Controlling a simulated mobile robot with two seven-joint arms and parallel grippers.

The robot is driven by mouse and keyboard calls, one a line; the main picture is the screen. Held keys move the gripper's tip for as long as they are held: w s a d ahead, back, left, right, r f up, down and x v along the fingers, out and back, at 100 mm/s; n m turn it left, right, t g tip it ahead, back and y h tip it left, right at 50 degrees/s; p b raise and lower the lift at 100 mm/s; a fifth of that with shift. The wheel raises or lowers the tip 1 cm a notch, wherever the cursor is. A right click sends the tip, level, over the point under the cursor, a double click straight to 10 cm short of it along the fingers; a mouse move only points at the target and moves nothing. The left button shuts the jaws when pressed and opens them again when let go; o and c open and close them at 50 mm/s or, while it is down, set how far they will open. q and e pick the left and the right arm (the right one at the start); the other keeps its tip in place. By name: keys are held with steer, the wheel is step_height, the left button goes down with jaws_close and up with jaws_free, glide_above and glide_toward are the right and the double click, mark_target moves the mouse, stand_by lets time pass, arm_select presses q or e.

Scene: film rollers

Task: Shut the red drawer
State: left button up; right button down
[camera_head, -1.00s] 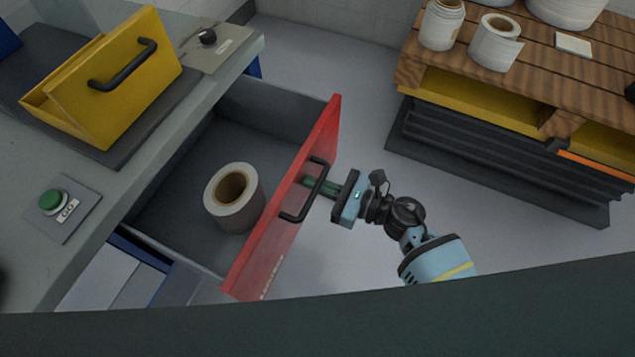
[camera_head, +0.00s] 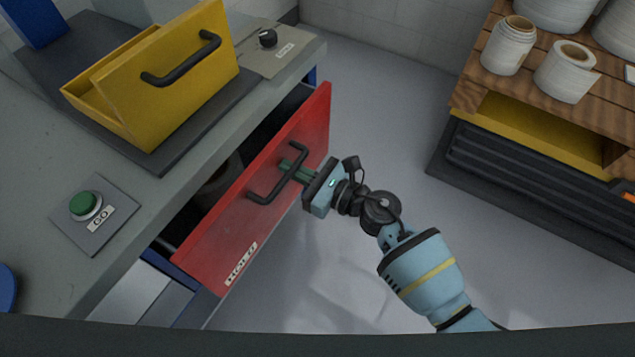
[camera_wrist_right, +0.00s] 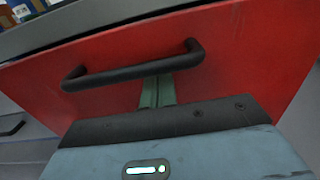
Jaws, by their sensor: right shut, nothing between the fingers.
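The red drawer (camera_head: 240,220) is partly open under the grey counter, with a narrow dark gap behind its front. A roll (camera_head: 218,184) inside it is mostly hidden. The drawer's black handle (camera_head: 278,178) stands out from the front. My right gripper (camera_head: 290,168) is shut and empty, its fingers at the red front by the handle. In the right wrist view the green fingers (camera_wrist_right: 158,92) reach under the handle bar (camera_wrist_right: 135,72) to the red front (camera_wrist_right: 240,50). Whether they press on it I cannot tell. My left gripper is not in view.
A yellow bin (camera_head: 165,80) with a black handle sits on the counter (camera_head: 130,165). A green button (camera_head: 86,205) and a black knob (camera_head: 268,38) are on the counter too. A wooden-topped pallet with white rolls (camera_head: 565,72) stands at the right. The floor between is clear.

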mark_target(267, 155)
arm_select(q)
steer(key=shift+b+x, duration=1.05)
steer(key=shift+b, duration=0.15)
arm_select(e)
steer(key=x, duration=0.6)
steer(key=shift+w+a+r, duration=0.1)
steer(key=shift+a+r, duration=0.05)
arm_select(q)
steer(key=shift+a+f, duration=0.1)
arm_select(e)
steer(key=shift+r, duration=0.15)
